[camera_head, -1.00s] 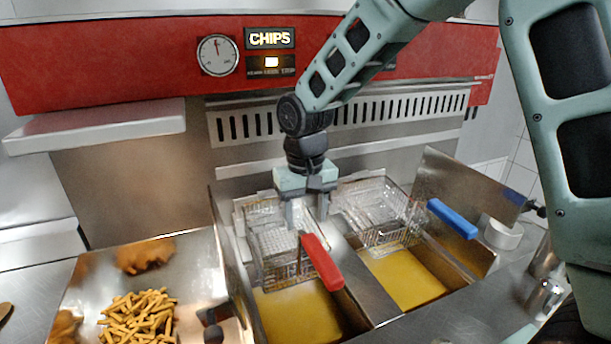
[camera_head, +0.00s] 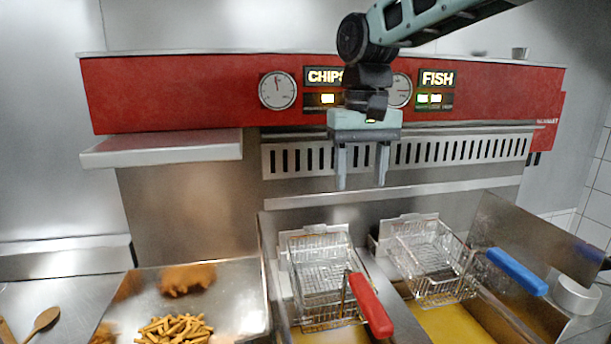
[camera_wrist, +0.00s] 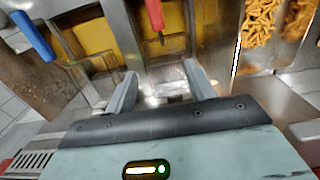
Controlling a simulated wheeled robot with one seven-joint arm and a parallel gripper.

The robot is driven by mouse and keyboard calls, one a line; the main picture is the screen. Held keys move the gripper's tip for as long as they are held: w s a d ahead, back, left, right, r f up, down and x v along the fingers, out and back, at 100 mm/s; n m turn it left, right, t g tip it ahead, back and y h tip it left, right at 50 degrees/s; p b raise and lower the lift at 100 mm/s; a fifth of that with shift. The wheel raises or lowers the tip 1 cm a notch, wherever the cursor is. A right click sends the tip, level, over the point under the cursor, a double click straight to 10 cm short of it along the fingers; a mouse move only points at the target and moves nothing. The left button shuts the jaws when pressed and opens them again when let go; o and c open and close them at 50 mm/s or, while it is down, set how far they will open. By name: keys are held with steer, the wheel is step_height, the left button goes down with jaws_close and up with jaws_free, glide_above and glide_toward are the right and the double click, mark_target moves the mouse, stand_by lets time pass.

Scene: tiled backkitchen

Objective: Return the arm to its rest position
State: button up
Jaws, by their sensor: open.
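My gripper (camera_head: 361,180) hangs from my arm with its fingers pointing down. It is open and empty, in front of the slotted vent panel and above the fryer baskets. The red-handled basket (camera_head: 318,268) hangs at the back of the left fryer well, below my gripper and apart from it. In the wrist view, my gripper's two fingers (camera_wrist: 160,88) are spread apart with nothing between them. The red handle (camera_wrist: 154,14) shows beyond them.
The blue-handled basket (camera_head: 428,265) hangs at the right well. A metal tray (camera_head: 240,300) with chips (camera_head: 175,328) and fried pieces (camera_head: 187,279) lies left. A wooden spoon (camera_head: 43,321) is at far left. The red control panel (camera_head: 190,90) runs behind my gripper. A white roll-like object (camera_head: 576,296) stands right.

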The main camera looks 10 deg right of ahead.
steer(key=s+a+f+n+b, duration=0.1)
steer(key=s+a+f+n, duration=0.2)
steer(key=s+f, duration=0.6)
steer(key=s+a+f+n+b, duration=0.1)
steer(key=s+a+f+n, duration=0.2)
steer(key=s+f, duration=0.7)
steer(key=s+n, duration=0.1)
steer(key=s, duration=0.6)
steer(key=shift+a+f+n+y+b, duration=0.15)
steer(key=shift+f+n+y+b, duration=0.15)
steer(key=shift+n, duration=0.1)
steer(key=shift+r, duration=0.1)
